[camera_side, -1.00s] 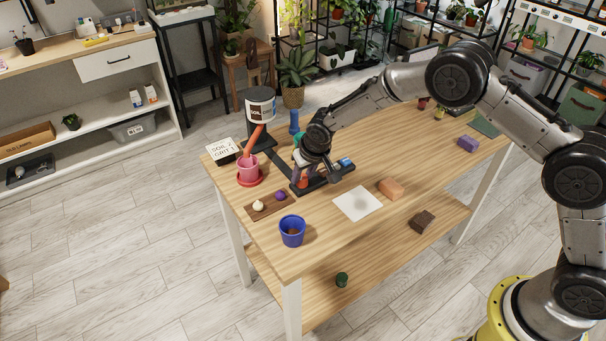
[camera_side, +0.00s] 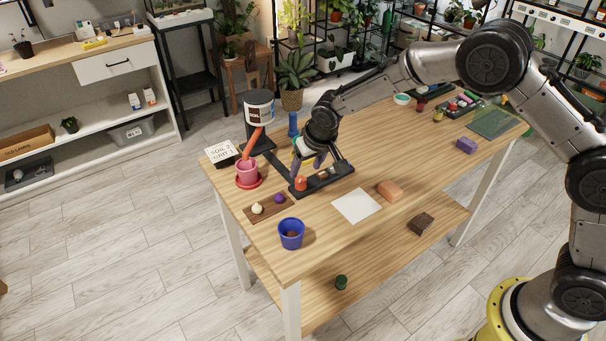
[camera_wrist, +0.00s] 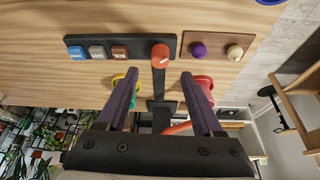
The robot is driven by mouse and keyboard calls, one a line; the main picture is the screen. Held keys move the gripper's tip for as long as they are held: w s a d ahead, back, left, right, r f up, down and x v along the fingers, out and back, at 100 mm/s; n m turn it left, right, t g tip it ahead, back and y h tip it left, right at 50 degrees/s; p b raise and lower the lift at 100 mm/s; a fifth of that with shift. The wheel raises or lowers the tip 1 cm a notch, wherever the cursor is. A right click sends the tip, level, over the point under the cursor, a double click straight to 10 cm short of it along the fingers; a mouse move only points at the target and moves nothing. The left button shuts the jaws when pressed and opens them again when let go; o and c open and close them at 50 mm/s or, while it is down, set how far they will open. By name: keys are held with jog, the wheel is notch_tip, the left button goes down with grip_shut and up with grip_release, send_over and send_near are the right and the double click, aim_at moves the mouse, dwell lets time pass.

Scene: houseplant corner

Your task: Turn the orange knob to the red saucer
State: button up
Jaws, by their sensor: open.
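The orange knob (camera_side: 301,184) stands at the near end of a black panel (camera_side: 325,178). In the wrist view the knob (camera_wrist: 160,54) is uncovered, just beyond and between my fingertips. My gripper (camera_wrist: 159,77) is open and empty, its dark purple fingers apart and not touching the knob. The red saucer (camera_side: 246,186) holds a pink-red pot (camera_side: 248,169), left of the panel in the side view. An orange-red chute (camera_side: 254,139) slopes from a white container (camera_side: 259,108) down to that pot. The way the knob points is too small to tell.
The panel carries blue, grey and brown (camera_wrist: 119,52) labelled tiles. A brown board (camera_side: 268,207) with a purple ball and a cream ball lies close by. A blue pot (camera_side: 291,233), white sheet (camera_side: 357,205) and orange-brown block (camera_side: 389,191) stand on the near side. Bare table lies between.

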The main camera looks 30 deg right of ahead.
jog(key=v, duration=0.7)
jog(key=shift+r, duration=0.4)
jog(key=shift+s, duration=0.15)
jog(key=s+d+r+m+t, duration=0.15)
jog(key=d+r, duration=0.25)
jog(key=r, duration=0.7)
jog(key=s+d+r+t, duration=0.2)
jog(key=s+d+r, duration=0.4)
jog(key=s+r, duration=0.35)
jog(key=s+d, duration=0.3)
jog(key=s, duration=1.1)
jog(key=s+f+n+g, duration=0.2)
jog(key=s+f, duration=0.6)
jog(key=s, duration=0.2)
jog(key=shift+a, duration=0.5)
